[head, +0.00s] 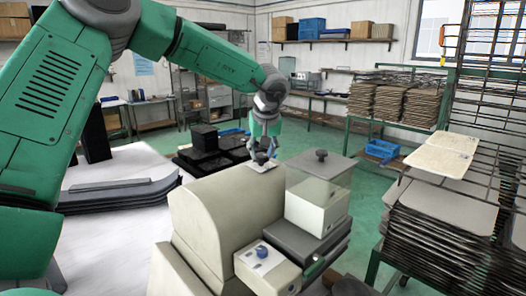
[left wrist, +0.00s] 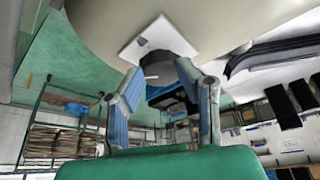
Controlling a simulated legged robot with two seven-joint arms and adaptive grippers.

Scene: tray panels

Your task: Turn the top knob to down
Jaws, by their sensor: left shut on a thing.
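The top knob (head: 261,158) is dark grey and sits on a white plate (head: 256,170) on top of the cream machine. In the left wrist view the knob (left wrist: 187,72) stands out from the white plate (left wrist: 158,38), which has a small dark mark. My left gripper (head: 264,148) is at the knob from above, shut on it. In the left wrist view its fingers (left wrist: 165,80) lie on both sides of the knob. The fingers partly hide the knob in the head view, and its pointing direction is hard to tell. My right gripper is not in view.
The cream machine (head: 215,205) carries a clear-walled hopper (head: 320,185) with a dark lid knob. A blue knob (head: 262,252) is on a box at its front. Racks of stacked trays (head: 440,240) stand at right. Black trays (head: 205,155) lie behind the machine.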

